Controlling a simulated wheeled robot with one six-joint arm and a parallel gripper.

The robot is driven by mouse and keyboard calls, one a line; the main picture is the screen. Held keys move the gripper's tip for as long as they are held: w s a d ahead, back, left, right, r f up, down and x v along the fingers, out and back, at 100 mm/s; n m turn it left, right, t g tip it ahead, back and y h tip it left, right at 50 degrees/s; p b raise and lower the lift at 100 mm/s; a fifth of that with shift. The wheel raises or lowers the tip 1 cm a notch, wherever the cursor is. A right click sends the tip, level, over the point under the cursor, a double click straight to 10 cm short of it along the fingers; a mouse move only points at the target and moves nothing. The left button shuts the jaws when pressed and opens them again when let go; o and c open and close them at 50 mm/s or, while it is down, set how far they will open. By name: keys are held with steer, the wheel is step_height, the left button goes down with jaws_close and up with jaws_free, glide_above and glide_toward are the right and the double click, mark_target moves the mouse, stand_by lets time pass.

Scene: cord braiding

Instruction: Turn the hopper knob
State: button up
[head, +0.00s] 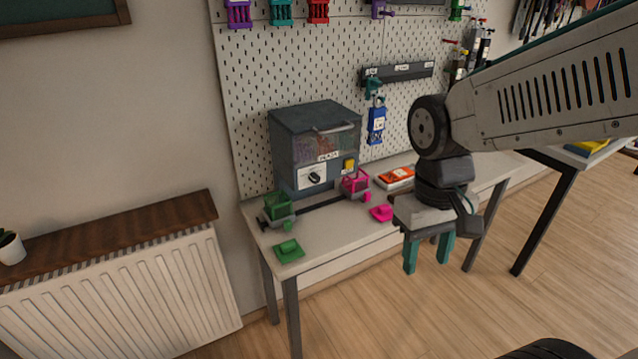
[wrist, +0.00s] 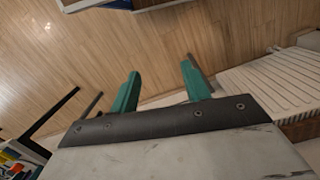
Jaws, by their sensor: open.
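The hopper (head: 313,150) is a grey box with a clear window and a dark lid, standing on the table against the pegboard. Its knob (head: 314,177) is a round black dial on a white plate, low on the front face. My gripper (head: 428,269) hangs in front of the table, right of the hopper and apart from it. Its two teal fingers point down, spread and empty. In the wrist view, the open fingers (wrist: 158,90) show over the wooden floor, and the hopper is out of sight.
On the table (head: 335,238) are a green cart (head: 278,208), a pink cart (head: 355,183), a green piece (head: 289,250), a pink piece (head: 381,213) and an orange-white box (head: 396,178). A blue holder (head: 377,123) hangs right of the hopper. A radiator (head: 120,290) stands left.

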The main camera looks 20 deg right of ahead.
steer(key=w+f+n+t, duration=0.3)
steer(key=w+f+t, duration=0.1)
steer(key=w+f, duration=1.1)
steer(key=n+t+y, duration=0.4)
steer(key=n+t, duration=0.5)
steer(key=t, duration=0.6)
glide_toward(317, 180)
steer(key=w, duration=0.1)
steer(key=x, duration=0.7)
steer(key=shift+w+a, duration=0.15)
steer(key=shift+w, duration=0.2)
steer(key=c, duration=1)
